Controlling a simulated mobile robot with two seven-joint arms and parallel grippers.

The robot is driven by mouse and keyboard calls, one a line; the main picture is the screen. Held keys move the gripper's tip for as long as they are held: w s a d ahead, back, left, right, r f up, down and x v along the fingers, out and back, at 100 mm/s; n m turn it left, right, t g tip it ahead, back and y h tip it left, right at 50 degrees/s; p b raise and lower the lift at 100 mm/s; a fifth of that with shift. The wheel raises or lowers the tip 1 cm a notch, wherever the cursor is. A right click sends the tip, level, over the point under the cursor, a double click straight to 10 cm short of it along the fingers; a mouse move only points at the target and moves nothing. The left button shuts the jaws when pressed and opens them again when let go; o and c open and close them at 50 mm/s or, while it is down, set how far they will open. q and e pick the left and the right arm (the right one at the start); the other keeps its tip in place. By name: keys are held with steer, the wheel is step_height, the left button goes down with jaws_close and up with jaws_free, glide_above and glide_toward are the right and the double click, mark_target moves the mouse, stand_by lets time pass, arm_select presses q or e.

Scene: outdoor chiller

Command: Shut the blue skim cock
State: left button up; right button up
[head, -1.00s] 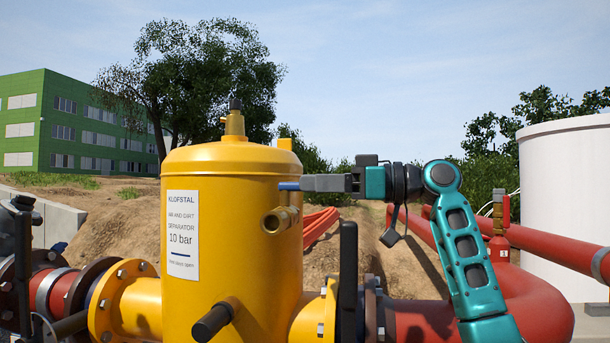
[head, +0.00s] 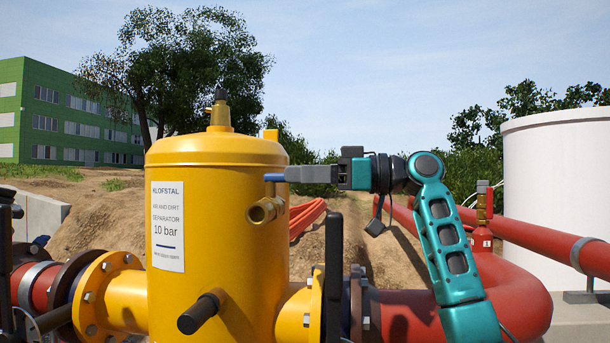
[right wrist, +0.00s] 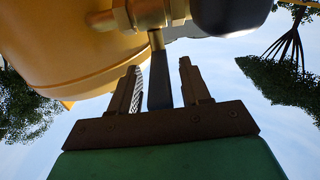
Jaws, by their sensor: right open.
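The skim cock is a brass valve (head: 262,210) on the side of the yellow separator (head: 217,250). Its blue lever (head: 274,178) shows above the brass body, just left of my right gripper (head: 288,175). In the right wrist view the lever (right wrist: 160,82) looks dark and runs from the brass body (right wrist: 140,14) down between the two fingers of my right gripper (right wrist: 159,68). The fingers are open, with a gap visible on both sides of the lever. My left gripper is not in view.
Below the cock, a black-ended stub (head: 202,313) sticks out of the separator. An upright black lever (head: 333,270) stands right of it. Red pipes (head: 520,300) run at the right, before a white tank (head: 560,190). A dark rounded part (right wrist: 232,14) hangs close by the right finger.

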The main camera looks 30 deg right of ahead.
steer(key=b+v, duration=0.1)
steer(key=v, duration=1.2)
steer(key=shift+b, duration=0.3)
